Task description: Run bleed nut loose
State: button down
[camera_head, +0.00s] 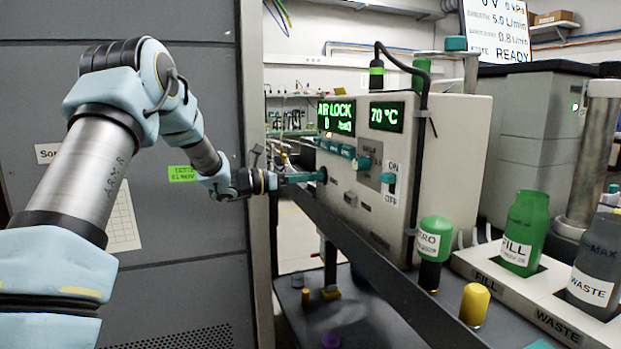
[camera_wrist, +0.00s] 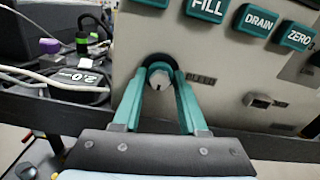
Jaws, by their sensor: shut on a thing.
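The bleed nut (camera_wrist: 158,84) sits on the front of the pale instrument panel (camera_wrist: 215,60), beside a faint label that seems to read BLEED. It looks like a small light knob with a dark ring around its upper side. My gripper (camera_wrist: 160,92) has its two teal fingers on either side of the nut, shut on it. In the head view my gripper (camera_head: 312,177) reaches the panel from the left, below the teal buttons. The nut is hidden there behind the fingers.
Teal FILL, DRAIN and ZERO buttons (camera_wrist: 257,22) lie just above the fingers. A dark rail (camera_head: 370,240) runs below the panel front. Cables (camera_wrist: 55,80) lie at left.

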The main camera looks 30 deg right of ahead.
jog(key=shift+n, duration=0.3)
jog(key=n+b, duration=0.2)
jog(key=shift+f+n, duration=0.1)
jog(key=shift+n, duration=0.2)
jog(key=n, duration=0.4)
jog(key=shift+n+b, duration=0.35)
jog(key=shift+n, duration=0.05)
jog(key=n+p, duration=0.1)
jog(key=n, duration=0.3)
jog(key=shift+r, duration=0.2)
jog(key=shift+d+n+p, duration=0.15)
jog(key=shift+n+p, duration=6.05)
jog(key=shift+n, duration=3.5)
jog(key=shift+s, duration=0.1)
